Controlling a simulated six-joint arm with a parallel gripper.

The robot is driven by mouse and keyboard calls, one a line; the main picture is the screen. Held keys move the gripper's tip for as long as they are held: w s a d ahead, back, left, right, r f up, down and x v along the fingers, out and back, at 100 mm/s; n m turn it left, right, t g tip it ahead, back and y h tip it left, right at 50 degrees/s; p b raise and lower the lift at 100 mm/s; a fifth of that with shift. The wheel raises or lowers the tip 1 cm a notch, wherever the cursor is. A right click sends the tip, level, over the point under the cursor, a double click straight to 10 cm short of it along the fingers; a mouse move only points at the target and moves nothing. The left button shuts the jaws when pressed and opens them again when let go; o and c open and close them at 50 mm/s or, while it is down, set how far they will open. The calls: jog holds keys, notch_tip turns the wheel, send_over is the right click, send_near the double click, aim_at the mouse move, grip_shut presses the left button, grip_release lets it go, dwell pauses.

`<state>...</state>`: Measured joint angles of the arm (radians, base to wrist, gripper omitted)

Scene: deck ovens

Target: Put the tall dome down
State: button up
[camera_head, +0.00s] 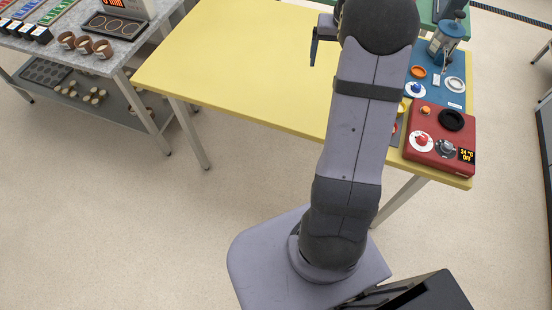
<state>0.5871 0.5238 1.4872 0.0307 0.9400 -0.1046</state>
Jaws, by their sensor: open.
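My gripper (316,52) shows only in part at the top, left of my arm's upper joint, over the far part of the yellow table (240,60). It is open, and one dark blue finger points down. I cannot make out a tall dome in this view. My arm hides part of the table's right side.
A red heater box (440,140) with a black ring, knobs and a lit display stands at the table's right front corner. Behind it is a blue mat (458,98) with small discs and a blue-grey device (446,42). A grey shelved bench (110,62) stands left. The table's left is bare.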

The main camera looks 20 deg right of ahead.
jog(key=s+a+f+n, duration=0.1)
jog(key=s+a, duration=0.2)
jog(key=a, duration=0.4)
jog(key=s+a+n+g, duration=0.1)
jog(key=s+a, duration=0.2)
jog(key=a, duration=0.3)
jog(key=s+a+f+n, duration=0.1)
jog(key=s+a, duration=0.2)
jog(key=a, duration=0.4)
jog(key=s+a+f+n+g+y, duration=0.1)
jog(key=s+a+f+n, duration=0.1)
jog(key=s+a, duration=0.6)
jog(key=s+f, duration=0.1)
jog(key=s, duration=0.3)
jog(key=shift+s+f+n, duration=0.15)
jog(key=shift+s+n, duration=0.05)
jog(key=shift+n, duration=0.2)
jog(key=shift+f, duration=0.1)
notch_tip(320, 180, down, 39)
jog(key=b, duration=3.9)
